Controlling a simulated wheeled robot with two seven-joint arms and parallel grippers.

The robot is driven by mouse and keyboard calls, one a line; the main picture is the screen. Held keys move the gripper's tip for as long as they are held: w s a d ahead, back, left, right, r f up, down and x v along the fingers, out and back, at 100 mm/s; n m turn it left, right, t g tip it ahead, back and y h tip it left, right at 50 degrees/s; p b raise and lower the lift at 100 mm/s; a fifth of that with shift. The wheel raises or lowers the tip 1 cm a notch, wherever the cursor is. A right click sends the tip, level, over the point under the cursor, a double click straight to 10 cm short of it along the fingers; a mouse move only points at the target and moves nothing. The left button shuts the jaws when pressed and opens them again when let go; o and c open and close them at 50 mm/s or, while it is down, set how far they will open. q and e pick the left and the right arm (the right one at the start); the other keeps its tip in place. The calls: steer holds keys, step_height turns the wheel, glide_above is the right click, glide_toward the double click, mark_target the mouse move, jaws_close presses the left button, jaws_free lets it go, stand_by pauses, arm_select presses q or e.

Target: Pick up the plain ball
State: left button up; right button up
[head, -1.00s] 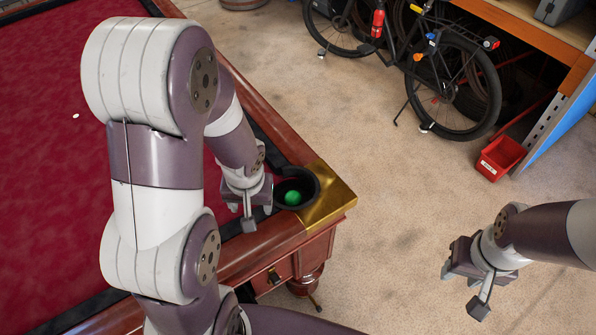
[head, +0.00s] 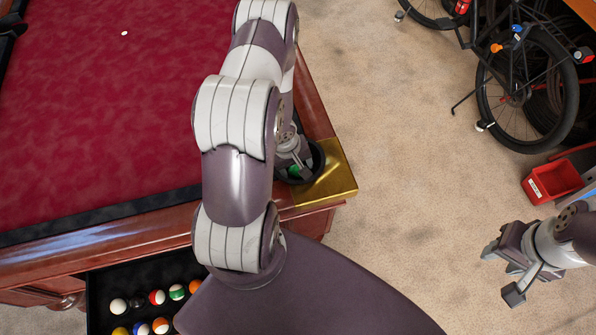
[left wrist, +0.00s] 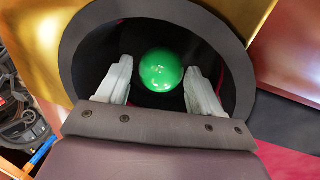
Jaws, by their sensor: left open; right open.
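A plain green ball (left wrist: 161,70) sits in the black corner pocket (left wrist: 85,52) of the pool table. In the head view only a bit of the ball (head: 294,171) shows past my arm. My left gripper (left wrist: 158,76) is open and reaches into the pocket, with one finger on each side of the ball. Gaps show between the fingers and the ball; I cannot tell how deep the fingertips are beside it. My right gripper (head: 502,274) is open and empty above the floor at the right.
An open drawer (head: 93,290) below the table holds several plain and striped balls. Brass trim (head: 330,180) edges the pocket. A small white thing (head: 124,33) lies on the red cloth. A bicycle (head: 525,90) and red bin (head: 552,181) stand right; floor between is clear.

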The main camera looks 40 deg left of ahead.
arm_select(q)
steer(key=shift+w+f, duration=0.1)
steer(key=shift+f, duration=0.25)
steer(key=c, duration=0.9)
steer(key=shift+o, duration=0.2)
steer(key=shift+r, duration=0.1)
